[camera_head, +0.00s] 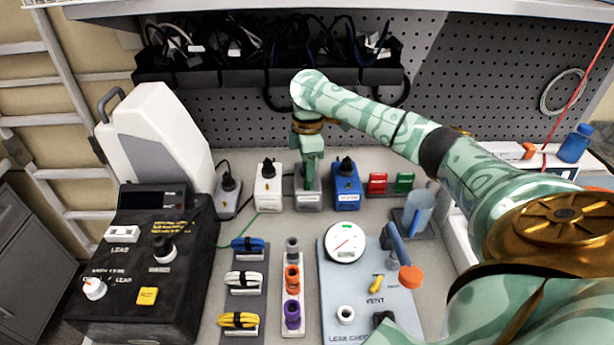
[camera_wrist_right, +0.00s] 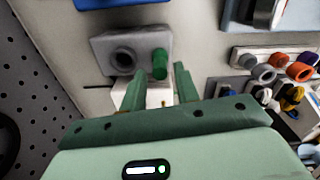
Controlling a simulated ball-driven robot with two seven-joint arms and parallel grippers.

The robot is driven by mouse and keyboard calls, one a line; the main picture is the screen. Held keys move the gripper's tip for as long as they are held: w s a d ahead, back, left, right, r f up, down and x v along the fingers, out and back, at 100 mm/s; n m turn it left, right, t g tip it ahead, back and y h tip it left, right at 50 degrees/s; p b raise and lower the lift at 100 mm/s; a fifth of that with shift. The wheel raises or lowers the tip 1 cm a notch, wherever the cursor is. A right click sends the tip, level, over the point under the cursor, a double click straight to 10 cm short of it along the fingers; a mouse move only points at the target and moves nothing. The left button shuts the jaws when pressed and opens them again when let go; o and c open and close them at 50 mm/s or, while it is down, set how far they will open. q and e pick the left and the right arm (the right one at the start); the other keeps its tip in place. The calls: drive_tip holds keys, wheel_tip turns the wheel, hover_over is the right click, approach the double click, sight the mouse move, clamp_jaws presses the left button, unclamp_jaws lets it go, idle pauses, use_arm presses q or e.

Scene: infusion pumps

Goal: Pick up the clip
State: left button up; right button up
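My right gripper (camera_head: 309,180) points down at the grey block (camera_head: 309,202), the third in the row of pump-like blocks. In the right wrist view the gripper (camera_wrist_right: 127,92) is open, its two green fingers apart. The same grey block (camera_wrist_right: 108,46) shows beyond them, with a dark round knob and a green peg (camera_wrist_right: 160,64). A white block (camera_wrist_right: 142,96) shows between the fingers. Nothing is plainly held. I cannot tell which thing is the clip; small red (camera_head: 377,183) and green (camera_head: 404,183) pieces stand right of the blue block. My left gripper is not in view.
A white block (camera_head: 268,190) and a blue block (camera_head: 346,190) flank the grey one. In front are a rack with grey, orange and purple rings (camera_head: 292,280), coiled cables (camera_head: 242,280) and a gauge panel (camera_head: 350,280). A black console (camera_head: 150,270) stands left.

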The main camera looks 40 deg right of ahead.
wheel_tip(320, 180, down, 4)
drive_tip(key=shift+f+b, duration=0.2)
drive_tip(key=shift+b, duration=1.05)
drive_tip(key=shift+f, duration=0.2)
drive_tip(key=shift+r, duration=0.2)
clamp_jaws()
